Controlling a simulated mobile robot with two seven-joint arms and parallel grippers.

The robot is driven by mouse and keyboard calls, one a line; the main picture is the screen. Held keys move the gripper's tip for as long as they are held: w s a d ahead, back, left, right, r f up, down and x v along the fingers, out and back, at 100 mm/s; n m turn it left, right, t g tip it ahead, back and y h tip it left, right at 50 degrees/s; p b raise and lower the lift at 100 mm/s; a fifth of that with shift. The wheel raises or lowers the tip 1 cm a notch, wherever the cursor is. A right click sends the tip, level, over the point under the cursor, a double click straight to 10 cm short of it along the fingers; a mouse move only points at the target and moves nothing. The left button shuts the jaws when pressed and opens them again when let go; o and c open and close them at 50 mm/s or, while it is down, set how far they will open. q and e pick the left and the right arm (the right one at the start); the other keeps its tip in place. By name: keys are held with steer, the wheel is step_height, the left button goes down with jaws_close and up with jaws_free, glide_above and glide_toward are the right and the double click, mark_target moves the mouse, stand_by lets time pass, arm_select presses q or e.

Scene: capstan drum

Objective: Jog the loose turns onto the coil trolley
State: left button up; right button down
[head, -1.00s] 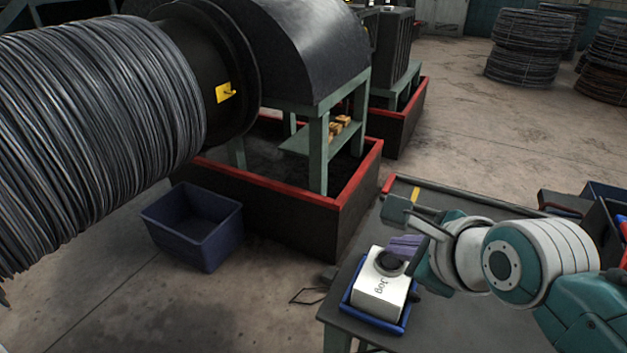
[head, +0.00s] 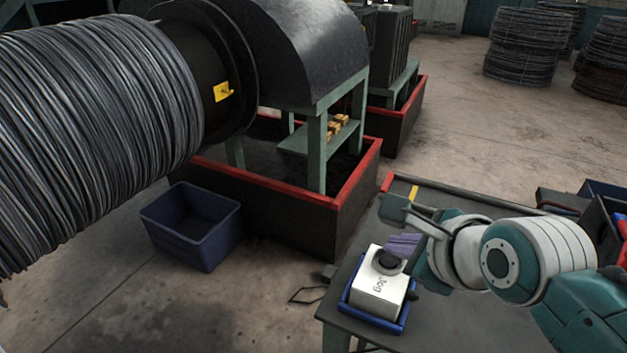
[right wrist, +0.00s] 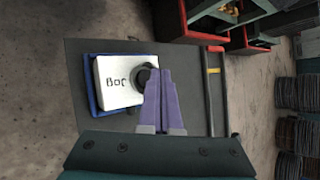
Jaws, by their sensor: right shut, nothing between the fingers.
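The white jog box (head: 377,288), marked "Jog" and with a round black button (head: 388,259) on top, sits in a blue tray at the table's near left corner. It also shows in the right wrist view (right wrist: 117,90). My right gripper (head: 392,255) has its purple fingers shut and empty, with the tips at the black button; I cannot tell if they touch or press it. The big drum wound with grey wire (head: 90,130) fills the left of the head view. No trolley can be made out for certain. My left gripper is not in view.
The dark table (head: 450,205) bears the jog box. A blue bin (head: 192,228) stands on the floor below the drum. A red-rimmed dark trough (head: 290,215) stands behind. Wire coils (head: 530,47) are stacked at the back right. Floor between is clear.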

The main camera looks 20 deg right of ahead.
steer(key=shift+f, duration=0.15)
stand_by(0.7)
steer(key=shift+f, duration=0.3)
